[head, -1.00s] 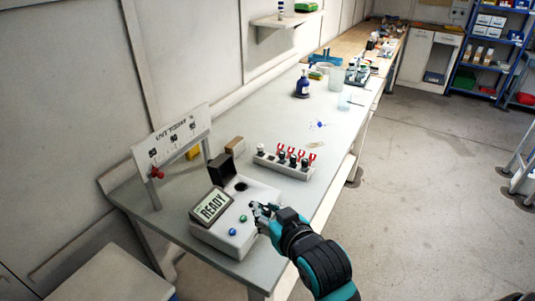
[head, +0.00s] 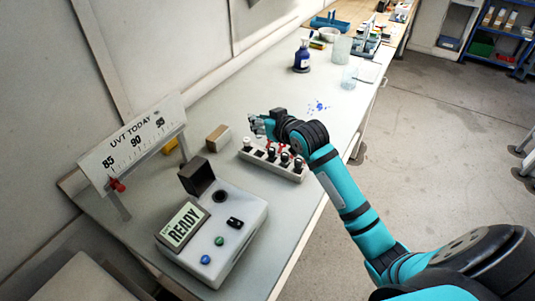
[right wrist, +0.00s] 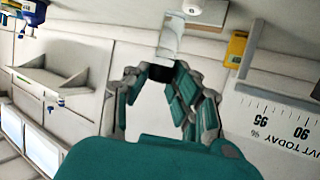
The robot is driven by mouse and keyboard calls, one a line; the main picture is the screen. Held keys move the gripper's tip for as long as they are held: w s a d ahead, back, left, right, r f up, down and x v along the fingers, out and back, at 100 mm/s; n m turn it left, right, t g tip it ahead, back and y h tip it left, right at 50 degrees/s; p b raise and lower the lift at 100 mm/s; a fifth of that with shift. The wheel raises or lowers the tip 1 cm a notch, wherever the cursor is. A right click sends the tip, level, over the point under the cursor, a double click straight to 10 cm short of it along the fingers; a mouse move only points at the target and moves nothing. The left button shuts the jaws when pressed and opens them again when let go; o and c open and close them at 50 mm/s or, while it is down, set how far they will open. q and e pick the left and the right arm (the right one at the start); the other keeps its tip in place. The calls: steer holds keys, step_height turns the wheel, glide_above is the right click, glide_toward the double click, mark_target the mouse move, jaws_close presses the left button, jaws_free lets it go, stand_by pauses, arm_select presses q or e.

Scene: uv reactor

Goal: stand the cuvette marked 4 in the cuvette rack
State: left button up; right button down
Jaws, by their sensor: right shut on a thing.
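My right gripper (head: 259,126) is over the far left end of the cuvette rack (head: 272,169), above the table. In the right wrist view its fingers (right wrist: 160,72) are shut on the dark end of a clear, pale cuvette (right wrist: 169,42). The number on this cuvette cannot be read. In the head view the gripper and arm hide the cuvette. The rack is a pale strip holding several dark-topped pieces with red parts, and a white-capped piece (head: 247,143) at its left end. My left gripper is not in view.
A white device (head: 232,245) with a READY screen (head: 183,226) and an open dark lid (head: 196,176) stands in front. A brown block (head: 217,138) and a UVT scale board (head: 133,145) are to the left. A blue bottle (head: 302,57) and beakers stand farther back.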

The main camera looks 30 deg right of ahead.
steer(key=shift+s+a+f+p, duration=0.1)
steer(key=shift+f+p, duration=0.2)
steer(key=shift+f, duration=2)
steer(key=shift+s+a+f+p, duration=0.1)
steer(key=shift+f+p, duration=0.15)
steer(key=shift+f, duration=2.05)
steer(key=shift+f, duration=0.15)
steer(key=shift+s+f, duration=0.2)
steer(key=shift+f, duration=0.45)
steer(key=c, duration=1.1)
jaws_free()
steer(key=shift+a+f, duration=0.1)
steer(key=shift+a, duration=0.1)
steer(key=shift+s+d+r, duration=0.1)
steer(key=shift+d+r, duration=0.05)
steer(key=shift+r, duration=0.5)
steer(key=v, duration=0.3)
steer(key=b+v, duration=0.1)
steer(key=v, duration=0.7)
steer(key=shift+d+r, duration=0.1)
steer(key=shift+r, duration=0.35)
